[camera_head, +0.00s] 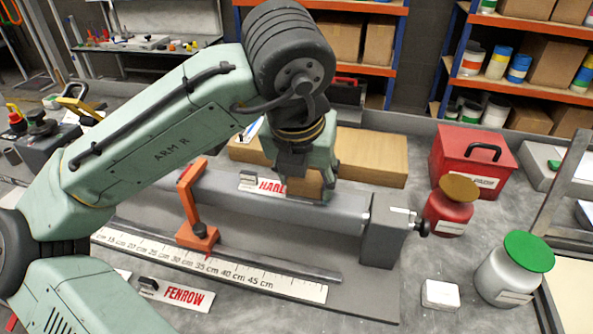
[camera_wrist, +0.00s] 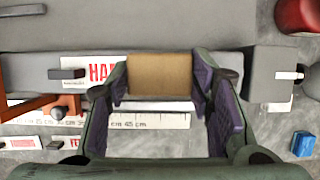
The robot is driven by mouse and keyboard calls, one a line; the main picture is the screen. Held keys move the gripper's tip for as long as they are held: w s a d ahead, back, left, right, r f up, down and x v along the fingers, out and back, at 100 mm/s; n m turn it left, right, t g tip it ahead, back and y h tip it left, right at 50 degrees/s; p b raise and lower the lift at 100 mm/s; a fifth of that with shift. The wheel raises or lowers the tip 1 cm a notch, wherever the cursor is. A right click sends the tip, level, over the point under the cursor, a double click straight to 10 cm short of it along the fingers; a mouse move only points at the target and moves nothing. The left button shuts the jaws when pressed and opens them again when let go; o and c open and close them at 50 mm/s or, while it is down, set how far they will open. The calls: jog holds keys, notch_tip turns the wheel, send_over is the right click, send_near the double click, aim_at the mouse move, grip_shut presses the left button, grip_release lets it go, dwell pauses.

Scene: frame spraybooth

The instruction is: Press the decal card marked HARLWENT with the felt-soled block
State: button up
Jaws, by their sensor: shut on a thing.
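The decal card (camera_head: 264,184) lies on the long grey beam (camera_head: 335,218), its visible red letters starting "HAR" and its right part hidden by the block and gripper. It also shows in the wrist view (camera_wrist: 97,70). A small dark piece sits at its left end. My gripper (camera_head: 307,186) is shut on a tan block (camera_wrist: 163,74), with one finger on either side of it. The block (camera_head: 304,183) is at the card's right part; I cannot tell whether its sole touches the card. The felt sole is hidden.
An orange clamp (camera_head: 190,200) stands over the beam left of the card. A ruler (camera_head: 250,278) and a FENROW card (camera_head: 180,293) lie in front. A wooden block (camera_head: 372,157) lies behind. A red box (camera_head: 475,160), red jar (camera_head: 447,212) and green-lidded jar (camera_head: 508,275) stand right.

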jog(key=shift+s+d, duration=0.2)
jog(key=shift+d, duration=0.35)
jog(key=shift+w+a+p, duration=0.15)
jog(key=shift+w+a, duration=0.15)
jog(key=shift+a, duration=0.6)
jog(key=shift+w+a+p, duration=0.15)
jog(key=shift+w+a, duration=0.15)
jog(key=shift+a, duration=0.6)
jog(key=shift+s+d+f, duration=0.1)
jog(key=shift+s+d, duration=0.1)
jog(key=shift+d, duration=0.4)
jog(key=shift+s+d+f, duration=0.1)
jog(key=shift+s+d, duration=0.15)
jog(key=shift+d, duration=0.35)
jog(key=shift+s+d, duration=0.2)
jog(key=shift+d, duration=0.4)
jog(key=shift+r, duration=3.55)
